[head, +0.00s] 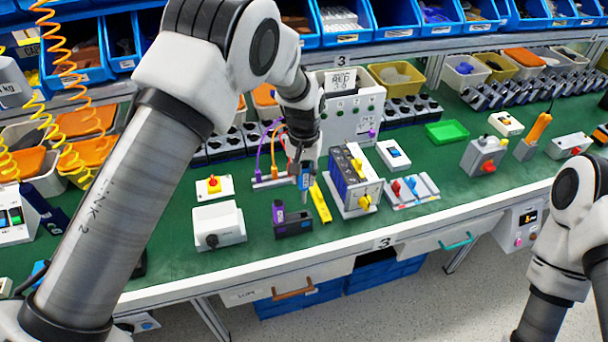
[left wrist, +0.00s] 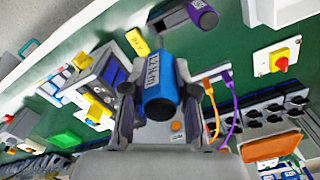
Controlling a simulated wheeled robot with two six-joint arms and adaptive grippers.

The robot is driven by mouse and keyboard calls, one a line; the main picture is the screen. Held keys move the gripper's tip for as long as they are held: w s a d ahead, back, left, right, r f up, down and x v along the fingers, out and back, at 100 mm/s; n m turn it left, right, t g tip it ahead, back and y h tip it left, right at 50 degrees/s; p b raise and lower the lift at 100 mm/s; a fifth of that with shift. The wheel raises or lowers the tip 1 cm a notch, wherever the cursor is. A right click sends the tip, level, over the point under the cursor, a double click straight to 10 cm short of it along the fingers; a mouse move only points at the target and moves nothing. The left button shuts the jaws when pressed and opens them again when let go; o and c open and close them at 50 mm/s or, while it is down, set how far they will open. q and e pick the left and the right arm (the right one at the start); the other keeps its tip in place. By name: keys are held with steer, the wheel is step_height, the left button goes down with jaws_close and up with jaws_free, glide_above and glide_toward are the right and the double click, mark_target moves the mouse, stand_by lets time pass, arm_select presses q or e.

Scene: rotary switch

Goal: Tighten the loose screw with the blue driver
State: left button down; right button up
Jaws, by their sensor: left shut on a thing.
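My left gripper (head: 303,164) points down over the middle of the green bench. It is shut on the blue driver (head: 305,181), which is held roughly upright. In the left wrist view the blue driver (left wrist: 160,92) sits between the two dark fingers and bears a white torque label. I cannot pick out the loose screw in either view. My right gripper is not in view.
A grey battery-like unit with yellow knobs (head: 353,180) stands close right of the driver. A yellow bar (head: 320,203) lies between them. A strip with purple and orange cables (head: 270,182) is close left. A white box (head: 218,225) stands farther left.

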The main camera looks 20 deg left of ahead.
mark_target(304, 164)
arm_select(q)
steer(key=shift+r+p, duration=2.35)
steer(key=shift+r, duration=0.7)
